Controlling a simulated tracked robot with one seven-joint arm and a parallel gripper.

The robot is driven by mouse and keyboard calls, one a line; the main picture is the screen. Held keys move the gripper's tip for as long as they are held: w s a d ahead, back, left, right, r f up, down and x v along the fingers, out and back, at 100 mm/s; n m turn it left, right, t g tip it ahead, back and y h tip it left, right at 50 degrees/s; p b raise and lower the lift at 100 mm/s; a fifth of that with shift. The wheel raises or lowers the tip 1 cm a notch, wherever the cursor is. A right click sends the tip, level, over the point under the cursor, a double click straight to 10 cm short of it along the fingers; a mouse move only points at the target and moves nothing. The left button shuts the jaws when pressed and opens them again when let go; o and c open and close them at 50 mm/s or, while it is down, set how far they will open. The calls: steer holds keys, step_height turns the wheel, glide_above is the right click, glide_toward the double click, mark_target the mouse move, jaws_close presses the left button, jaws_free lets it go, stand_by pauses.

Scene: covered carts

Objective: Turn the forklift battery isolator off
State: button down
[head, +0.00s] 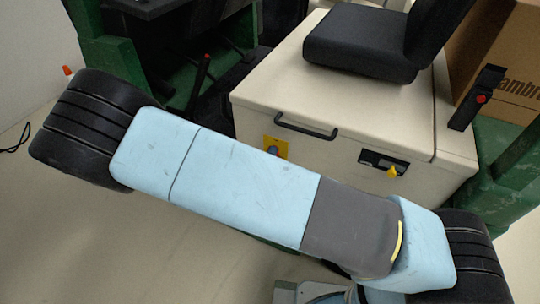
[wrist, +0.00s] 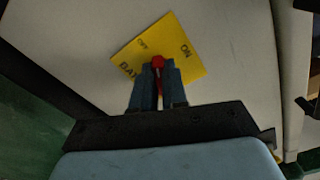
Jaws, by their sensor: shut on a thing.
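The battery isolator's yellow plate (wrist: 190,65) is on the cream forklift panel in the wrist view, marked OFF at its upper left and ON at its right. Its red handle (wrist: 158,61) shows between the two blue-grey fingertips of my gripper (wrist: 158,72). My gripper is shut on this handle. The fingers cover the lower part of the plate and most of the handle, so I cannot tell its exact angle. In the head view, part of the yellow plate (head: 282,152) shows just above my arm; most of my gripper is hidden behind the arm.
The cream forklift body (head: 330,135) carries a black grab handle (head: 306,127) and a black seat (head: 362,45). A black panel with a yellow knob (head: 393,171) is right of the isolator. A cardboard box (head: 510,75) stands at the right. The pale floor at the lower left is clear.

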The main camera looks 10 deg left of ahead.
steer(key=n, duration=0.4)
steer(key=shift+a+f+n, duration=0.15)
steer(key=shift+n, duration=0.25)
stand_by(0.4)
steer(key=c, duration=1.2)
jaws_free()
steer(key=shift+o, duration=0.2)
steer(key=v, duration=1.3)
steer(key=shift+s, duration=0.35)
